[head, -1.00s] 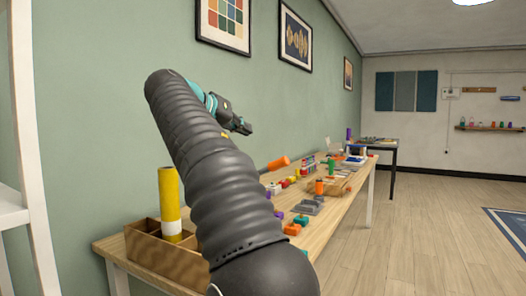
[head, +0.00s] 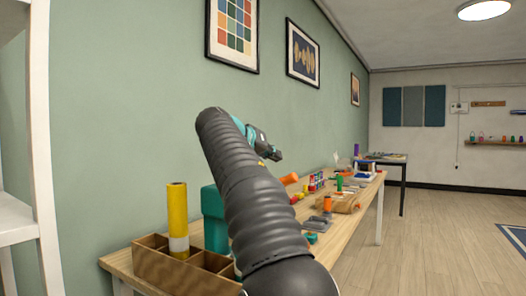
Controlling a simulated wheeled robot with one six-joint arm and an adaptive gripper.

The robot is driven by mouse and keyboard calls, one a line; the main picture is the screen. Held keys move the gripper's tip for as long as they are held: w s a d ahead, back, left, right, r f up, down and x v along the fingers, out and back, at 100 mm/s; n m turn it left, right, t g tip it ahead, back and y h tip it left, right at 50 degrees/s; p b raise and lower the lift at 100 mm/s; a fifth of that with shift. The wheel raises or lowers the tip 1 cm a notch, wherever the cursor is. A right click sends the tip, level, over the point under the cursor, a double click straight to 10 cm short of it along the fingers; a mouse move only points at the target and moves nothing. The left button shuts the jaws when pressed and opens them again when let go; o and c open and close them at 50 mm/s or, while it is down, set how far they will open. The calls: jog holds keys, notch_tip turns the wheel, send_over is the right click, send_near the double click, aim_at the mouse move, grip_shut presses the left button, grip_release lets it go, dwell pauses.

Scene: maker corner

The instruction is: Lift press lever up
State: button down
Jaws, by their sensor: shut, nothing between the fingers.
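My gripper (head: 277,155) is at the end of my raised dark arm, above the workbench and near the wall. It is shut with nothing in it. A teal upright body (head: 215,217), which looks like the press, stands on the bench and is partly hidden behind my arm. An orange grip (head: 289,178), which looks like the end of the press lever, shows just right of my arm, below my gripper and apart from it. The rest of the lever is hidden by my arm, so I cannot tell its full tilt.
A wooden compartment box (head: 165,265) with a yellow roll (head: 177,215) stands at the near left end of the workbench (head: 345,232). Small coloured items and a wooden block (head: 338,203) lie along it. A white shelf (head: 40,150) is at left.

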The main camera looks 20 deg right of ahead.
aim_at(287, 184)
jog(key=shift+s+d+f+b, duration=0.15)
jog(key=shift+s+f+b, duration=0.15)
jog(key=shift+f, duration=0.35)
jog(key=shift+s+d+f+b, duration=0.25)
jog(key=shift+f+b, duration=0.1)
jog(key=shift+f, duration=0.25)
jog(key=shift+s+d+f+b, duration=0.1)
jog(key=shift+s+f+b, duration=0.2)
jog(key=shift+f, duration=0.35)
